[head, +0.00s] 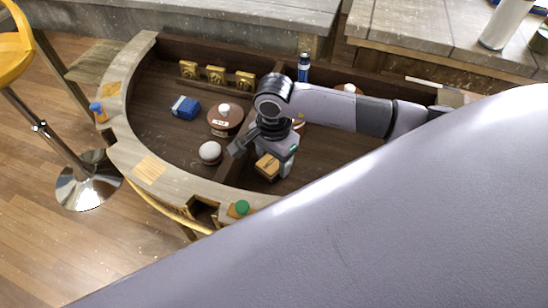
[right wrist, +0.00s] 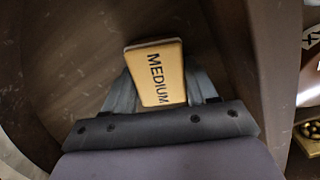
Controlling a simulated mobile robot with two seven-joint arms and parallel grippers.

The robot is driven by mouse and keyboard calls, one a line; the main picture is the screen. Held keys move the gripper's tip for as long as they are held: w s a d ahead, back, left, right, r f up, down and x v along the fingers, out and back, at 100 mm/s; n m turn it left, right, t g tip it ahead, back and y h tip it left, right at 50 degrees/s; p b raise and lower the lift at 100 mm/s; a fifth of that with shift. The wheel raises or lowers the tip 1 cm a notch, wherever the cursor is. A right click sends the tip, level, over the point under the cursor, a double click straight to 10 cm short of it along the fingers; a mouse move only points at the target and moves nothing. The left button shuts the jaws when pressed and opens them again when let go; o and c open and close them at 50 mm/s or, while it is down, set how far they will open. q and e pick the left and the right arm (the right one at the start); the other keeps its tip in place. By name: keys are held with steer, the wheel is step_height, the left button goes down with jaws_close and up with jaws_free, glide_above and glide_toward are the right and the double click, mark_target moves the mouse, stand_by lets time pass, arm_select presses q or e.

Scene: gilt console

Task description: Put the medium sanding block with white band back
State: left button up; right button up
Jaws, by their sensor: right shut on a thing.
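The sanding block (head: 267,166) is tan and marked MEDIUM. In the right wrist view the block (right wrist: 157,72) shows its lettered face and a thin pale strip along its far edge. My right gripper (head: 270,156) is shut on it, with a finger on each side, over the dark recessed floor of the curved console. I cannot tell whether the block touches the floor. My left gripper is not in view.
A blue block (head: 185,107), a brown round thing with a white label (head: 224,120) and a white ball (head: 210,152) stand left of the gripper. Gold pieces (head: 216,75) line the back. A blue can (head: 303,67) stands behind my arm. The console's rim (head: 128,150) curves around the front.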

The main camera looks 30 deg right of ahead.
steer(key=shift+f, duration=0.1)
steer(key=shift+f+b, duration=0.15)
steer(key=shift+b, duration=0.15)
steer(key=o, duration=1.1)
steer(key=shift+r, duration=0.2)
step_height(320, 180, up, 12)
